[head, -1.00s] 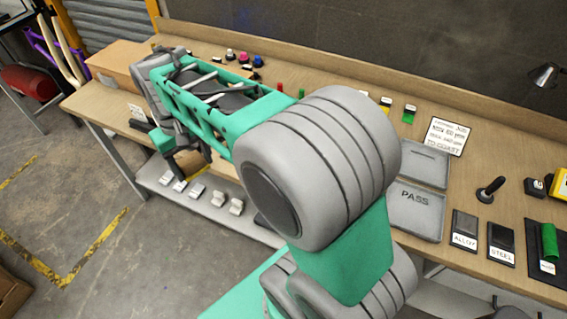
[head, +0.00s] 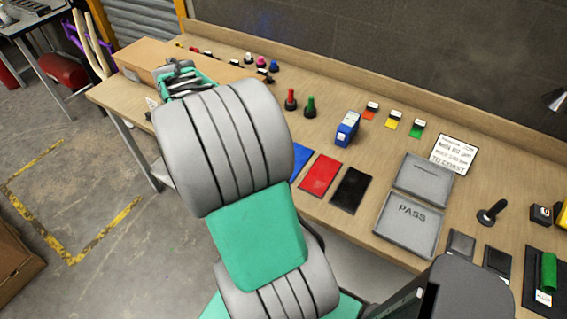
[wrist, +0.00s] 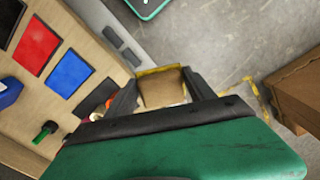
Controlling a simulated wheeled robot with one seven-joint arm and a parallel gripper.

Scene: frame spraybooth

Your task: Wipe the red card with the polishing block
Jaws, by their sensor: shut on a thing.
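The red card (head: 321,174) lies flat on the bench between a blue card (head: 299,164) and a black card (head: 351,190). In the wrist view the red card (wrist: 36,46) is at the upper left, between the black card (wrist: 8,20) and the blue card (wrist: 69,74). My gripper (wrist: 163,90) is shut on a tan block with yellowish edges (wrist: 160,88), which seems to be the polishing block. It is off to the right of the cards in the wrist view and apart from them.
A blue box (head: 347,128) and red-handled (head: 290,100) and green-handled (head: 310,106) tools stand behind the cards. Grey trays (head: 409,222), one marked PASS, lie to the right. A cardboard box (head: 150,58) is at the bench's far left.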

